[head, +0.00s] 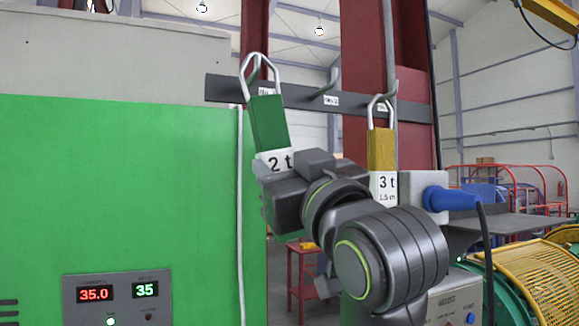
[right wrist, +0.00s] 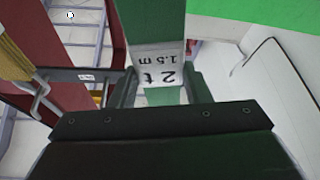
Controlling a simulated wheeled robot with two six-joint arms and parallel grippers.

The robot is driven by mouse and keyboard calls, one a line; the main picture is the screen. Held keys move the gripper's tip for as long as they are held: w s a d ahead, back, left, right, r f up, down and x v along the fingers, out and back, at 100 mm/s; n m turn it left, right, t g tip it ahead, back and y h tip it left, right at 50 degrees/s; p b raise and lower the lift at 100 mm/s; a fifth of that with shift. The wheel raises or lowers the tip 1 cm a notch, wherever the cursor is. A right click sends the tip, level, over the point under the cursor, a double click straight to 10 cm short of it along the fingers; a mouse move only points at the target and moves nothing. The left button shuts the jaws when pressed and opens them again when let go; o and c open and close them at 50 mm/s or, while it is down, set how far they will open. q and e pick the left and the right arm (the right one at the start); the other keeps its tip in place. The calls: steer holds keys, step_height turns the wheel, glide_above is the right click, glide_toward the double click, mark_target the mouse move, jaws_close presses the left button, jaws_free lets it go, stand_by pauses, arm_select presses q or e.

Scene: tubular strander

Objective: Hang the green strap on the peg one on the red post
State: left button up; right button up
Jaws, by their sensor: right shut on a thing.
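The green strap (head: 269,124) hangs upright, slightly tilted, with a white "2 t" label at its lower end and a metal loop (head: 263,66) on top. My right gripper (head: 286,168) is shut on the label end, which shows between its fingers in the right wrist view (right wrist: 158,65). The loop is at the left peg of the dark rail (head: 305,94) across the red post (head: 356,60); the peg appears inside the loop, but I cannot tell whether it bears on it. The plate under that peg is mostly hidden. My left gripper is in neither view.
A middle peg (head: 329,82) on the rail is empty. A yellow strap (head: 381,150) labelled "3 t" hangs from the right peg, close to my right arm. A green cabinet (head: 120,190) fills the left. A blue plug (head: 450,198) sits right of my arm.

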steer(key=shift+w+a, duration=0.25)
steer(key=shift+w, duration=0.55)
steer(key=shift+w+a+f+b, duration=0.2)
steer(key=shift+w+f+b, duration=0.5)
steer(key=shift+f, duration=0.25)
steer(key=o, duration=1.3)
steer(key=shift+s, duration=0.1)
steer(key=b+v, duration=0.9)
steer(key=v, duration=0.8)
steer(key=shift+s, duration=0.15)
steer(key=shift+f, duration=0.1)
